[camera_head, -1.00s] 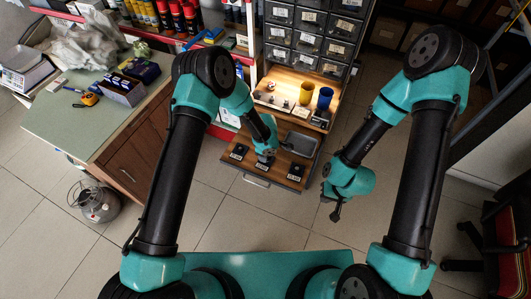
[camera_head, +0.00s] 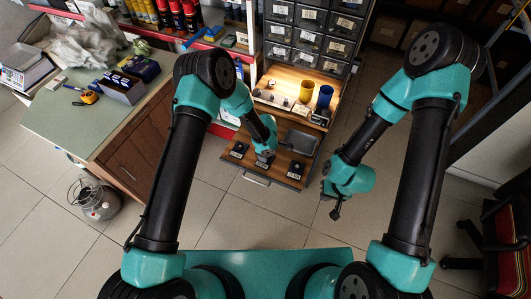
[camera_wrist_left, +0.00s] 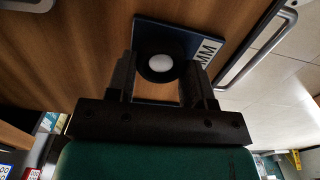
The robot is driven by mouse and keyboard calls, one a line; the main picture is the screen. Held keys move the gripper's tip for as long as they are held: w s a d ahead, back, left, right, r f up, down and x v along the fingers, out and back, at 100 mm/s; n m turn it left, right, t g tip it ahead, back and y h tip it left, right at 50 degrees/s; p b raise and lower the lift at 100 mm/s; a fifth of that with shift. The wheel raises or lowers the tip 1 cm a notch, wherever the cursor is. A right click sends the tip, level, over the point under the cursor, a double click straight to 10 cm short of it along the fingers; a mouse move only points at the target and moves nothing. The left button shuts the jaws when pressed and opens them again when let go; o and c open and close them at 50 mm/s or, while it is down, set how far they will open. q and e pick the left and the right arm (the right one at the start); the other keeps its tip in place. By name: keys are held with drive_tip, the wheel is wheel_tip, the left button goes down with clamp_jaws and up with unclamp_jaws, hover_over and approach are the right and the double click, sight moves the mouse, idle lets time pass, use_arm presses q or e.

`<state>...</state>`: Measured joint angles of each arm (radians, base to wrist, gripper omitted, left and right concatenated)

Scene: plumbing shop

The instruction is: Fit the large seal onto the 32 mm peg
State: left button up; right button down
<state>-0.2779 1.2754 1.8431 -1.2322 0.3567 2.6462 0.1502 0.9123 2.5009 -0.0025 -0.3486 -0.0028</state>
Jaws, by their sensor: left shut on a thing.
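My left gripper (camera_head: 266,155) is over the middle of three dark labelled plates (camera_head: 264,162) on a wooden pull-out board. In the left wrist view, its two fingers (camera_wrist_left: 160,86) are shut on the large seal (camera_wrist_left: 160,80), a thick black ring. A pale round peg top (camera_wrist_left: 161,63) shows through the ring's hole. The ring is over or around this peg; I cannot tell how far down it sits. The plate's label is partly hidden, with "MM" readable. My right gripper (camera_head: 335,212) hangs over the floor right of the board, away from the plates; its jaw opening is unclear.
A second plate (camera_head: 239,150) and a third plate (camera_head: 292,168) flank the middle one. A grey tray (camera_head: 300,140) lies behind them. A yellow cup (camera_head: 306,92) and a blue cup (camera_head: 325,96) stand on the lit shelf under drawers. Floor in front is clear.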

use_arm(q)
drive_tip(key=shift+r, duration=0.75)
idle(0.5)
drive_tip(key=shift+f, duration=1)
idle(1.0)
drive_tip(key=o, duration=0.6)
wheel_tip(320, 180, up, 11)
idle(1.3)
idle(0.7)
